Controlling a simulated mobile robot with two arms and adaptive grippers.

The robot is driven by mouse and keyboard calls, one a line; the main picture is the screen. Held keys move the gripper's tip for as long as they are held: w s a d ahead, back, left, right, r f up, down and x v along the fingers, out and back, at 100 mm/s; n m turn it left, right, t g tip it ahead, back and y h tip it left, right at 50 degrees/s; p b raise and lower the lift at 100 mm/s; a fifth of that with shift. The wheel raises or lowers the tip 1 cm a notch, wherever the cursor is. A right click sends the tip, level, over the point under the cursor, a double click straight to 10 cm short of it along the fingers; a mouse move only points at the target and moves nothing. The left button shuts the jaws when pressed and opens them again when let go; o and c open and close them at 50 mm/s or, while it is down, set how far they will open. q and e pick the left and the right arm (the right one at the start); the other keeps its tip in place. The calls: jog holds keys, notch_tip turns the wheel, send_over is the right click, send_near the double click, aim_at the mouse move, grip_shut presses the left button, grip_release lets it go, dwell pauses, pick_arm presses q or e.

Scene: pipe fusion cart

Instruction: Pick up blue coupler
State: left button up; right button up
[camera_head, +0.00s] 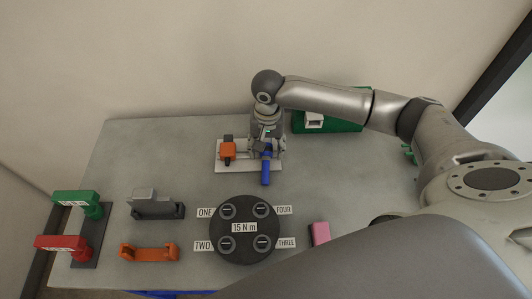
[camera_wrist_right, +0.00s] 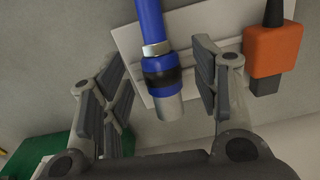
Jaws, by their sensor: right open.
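The blue coupler (camera_head: 265,172) lies on a white plate near the middle of the table, its blue end pointing toward the front. In the right wrist view the blue coupler (camera_wrist_right: 161,70) shows a blue shaft, a silver ring, a black band and a silver end. My right gripper (camera_head: 265,146) is over its rear part, which it partly hides in the head view. The fingers are open, one on each side of the coupler, with visible gaps. My left gripper is not in view.
An orange tool (camera_head: 228,150) lies left of the coupler on the same white plate (camera_head: 233,168). A green box (camera_head: 345,124) stands behind, to the right. In front are a dark round plate (camera_head: 244,248), a pink block (camera_head: 320,232) and an orange bracket (camera_head: 149,253).

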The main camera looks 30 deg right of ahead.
jog(key=shift+f, duration=1.1)
jog(key=c, duration=1.2)
grip_shut()
jog(key=shift+w+r, duration=0.1)
jog(key=shift+r, duration=0.05)
